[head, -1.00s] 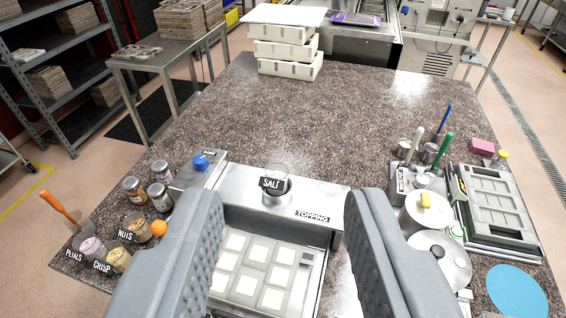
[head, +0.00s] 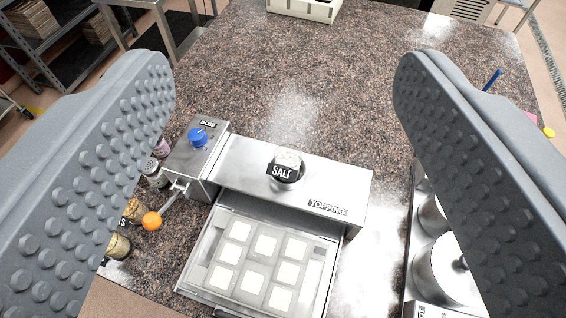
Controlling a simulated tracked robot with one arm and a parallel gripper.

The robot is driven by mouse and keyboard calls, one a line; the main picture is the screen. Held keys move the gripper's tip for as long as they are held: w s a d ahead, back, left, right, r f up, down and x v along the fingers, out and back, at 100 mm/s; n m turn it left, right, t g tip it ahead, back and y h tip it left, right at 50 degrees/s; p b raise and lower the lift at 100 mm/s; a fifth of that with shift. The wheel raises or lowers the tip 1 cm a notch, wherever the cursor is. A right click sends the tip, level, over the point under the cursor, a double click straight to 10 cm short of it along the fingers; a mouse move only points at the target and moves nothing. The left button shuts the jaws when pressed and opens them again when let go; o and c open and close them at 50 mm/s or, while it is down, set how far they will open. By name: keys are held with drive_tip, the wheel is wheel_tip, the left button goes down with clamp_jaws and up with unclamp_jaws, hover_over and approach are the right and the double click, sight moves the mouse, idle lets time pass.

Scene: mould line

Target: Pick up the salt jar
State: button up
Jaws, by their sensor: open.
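The salt jar (head: 287,161) is a small clear jar with a black label reading SALT. It sits upright in a round opening on top of the steel topping station (head: 240,165). My gripper (head: 285,85) is open and empty, its two grey studded fingers wide apart at the left and right of the picture. The jar lies between the fingers in the picture, lower than their tips, and neither finger touches it. The jar's lower part is hidden in the station.
A tray of pale squares (head: 200,283) lies in front of the station. A dose box with a blue knob (head: 198,138) and an orange-ended lever (head: 152,221) adjoin its left. Steel pots (head: 440,270) stand at the right.

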drive_tip(key=shift+o, duration=0.5)
drive_tip(key=w+f, duration=0.4)
drive_tip(key=f, duration=0.4)
drive_tip(key=w+f+g, duration=0.1)
drive_tip(key=w+f, duration=0.4)
drive_tip(key=f, duration=0.3)
drive_tip(key=shift+w+a, duration=0.2)
drive_tip(key=g, duration=0.1)
approach(287, 166)
drive_tip(key=shift+m+h, duration=0.3)
drive_tip(key=shift+h, duration=0.1)
drive_tip(key=shift+a+p+x, duration=0.15)
drive_tip(key=shift+x, duration=2.95)
drive_tip(key=shift+a+p+x, duration=0.15)
drive_tip(key=shift+a+x, duration=0.05)
drive_tip(key=shift+x, duration=2.9)
drive_tip(key=c, duration=0.9)
